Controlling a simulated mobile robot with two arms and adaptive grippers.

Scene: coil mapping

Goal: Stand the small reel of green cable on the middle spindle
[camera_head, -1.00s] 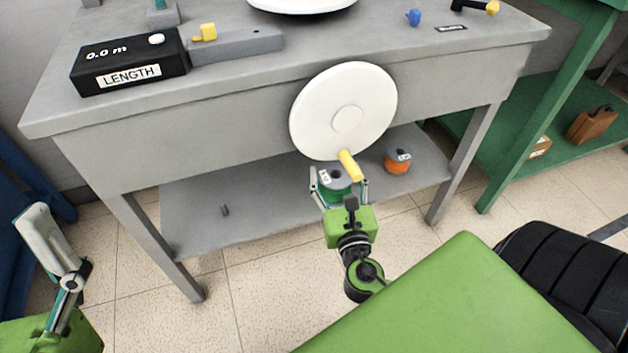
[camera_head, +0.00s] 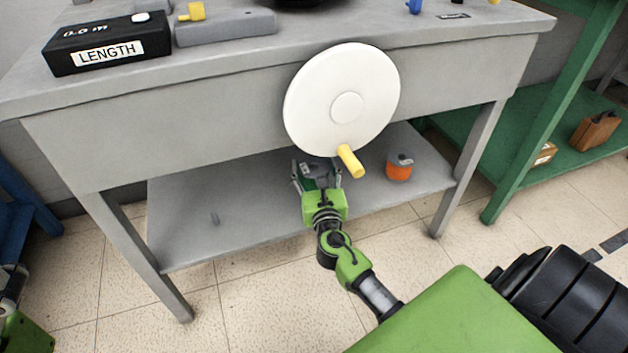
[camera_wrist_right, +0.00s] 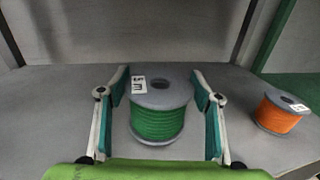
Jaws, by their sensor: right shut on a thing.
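The small reel of green cable (camera_wrist_right: 158,122), with grey flanges and a white label on top, is between the fingers of my right gripper (camera_head: 317,178). The right gripper is shut on it, one finger on each side, and the reel looks upright at the lower shelf. In the head view the reel (camera_head: 318,170) is partly covered by the gripper and the white disc. I cannot tell whether it rests on the shelf. The middle spindle is not visible. Only part of my left arm shows at the left edge.
The lower shelf (camera_head: 250,205) is clear left of the reel. An orange reel (camera_head: 399,168) stands to the right, also in the wrist view (camera_wrist_right: 278,118). A large white disc (camera_head: 325,85) with a yellow handle (camera_head: 349,160) hangs close above my right gripper. A LENGTH box (camera_head: 106,45) is on the bench.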

